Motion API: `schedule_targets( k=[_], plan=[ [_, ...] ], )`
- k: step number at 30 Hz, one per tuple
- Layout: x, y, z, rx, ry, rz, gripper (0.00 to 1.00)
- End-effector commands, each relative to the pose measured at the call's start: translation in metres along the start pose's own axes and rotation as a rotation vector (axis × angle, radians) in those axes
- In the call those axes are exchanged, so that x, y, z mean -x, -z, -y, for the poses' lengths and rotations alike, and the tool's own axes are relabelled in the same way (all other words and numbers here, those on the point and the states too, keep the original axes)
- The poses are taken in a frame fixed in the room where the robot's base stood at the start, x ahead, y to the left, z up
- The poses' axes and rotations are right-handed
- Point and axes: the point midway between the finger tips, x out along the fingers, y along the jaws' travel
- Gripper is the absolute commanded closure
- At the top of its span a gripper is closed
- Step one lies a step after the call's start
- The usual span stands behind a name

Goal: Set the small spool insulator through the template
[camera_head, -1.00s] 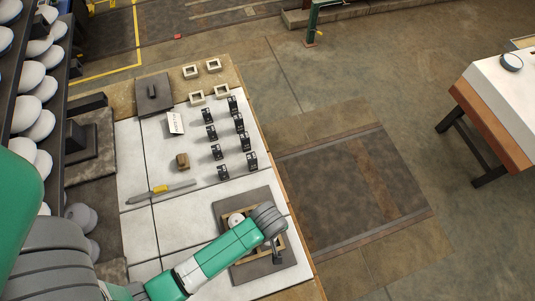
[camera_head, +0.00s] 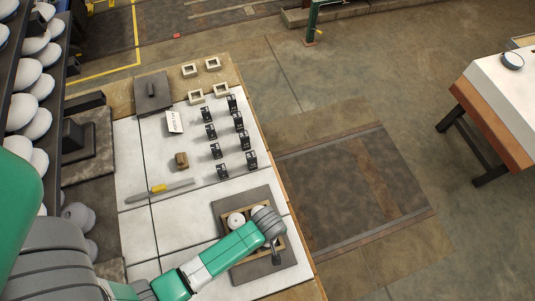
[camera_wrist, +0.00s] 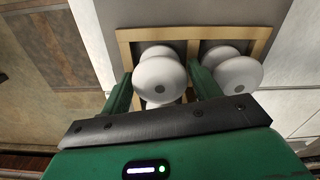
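The template is a tan wooden frame (camera_wrist: 195,33) with openings, lying on a dark grey plate (camera_head: 259,196) on the bench. In the wrist view, a white spool insulator (camera_wrist: 159,80) stands at the left opening, between the two green fingers of my gripper (camera_wrist: 160,72). The fingers flank it closely; I cannot tell whether they press on it. A second white spool insulator (camera_wrist: 236,75) stands at the right opening, outside the right finger. It shows in the head view too (camera_head: 236,220). Their lower ends are hidden. In the head view my wrist covers part of the template.
Several small black pieces (camera_head: 238,121) stand in rows farther up the bench, with square frames (camera_head: 213,63) beyond. A brown block (camera_head: 181,160) and a yellow-handled tool (camera_head: 158,188) lie left. A rack of white insulators (camera_head: 35,120) stands at the left edge.

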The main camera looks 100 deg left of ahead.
Motion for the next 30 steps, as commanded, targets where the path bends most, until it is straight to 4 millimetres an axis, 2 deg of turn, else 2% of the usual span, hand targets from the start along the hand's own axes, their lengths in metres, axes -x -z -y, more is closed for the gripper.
schedule_targets(
  k=[8,11,18,21,25,30],
  plan=[
    [0.006,0.0,0.0,0.0,-0.001,0.0,0.38],
    [0.025,0.0,0.0,0.0,-0.002,0.0,0.38],
    [0.086,0.0,-0.001,0.001,-0.003,0.0,0.38],
    [0.105,0.0,-0.001,0.001,-0.002,0.0,0.38],
    [0.119,0.0,0.0,0.001,0.0,0.0,0.38],
    [0.123,0.0,0.0,0.001,0.001,0.0,0.38]
  ],
)
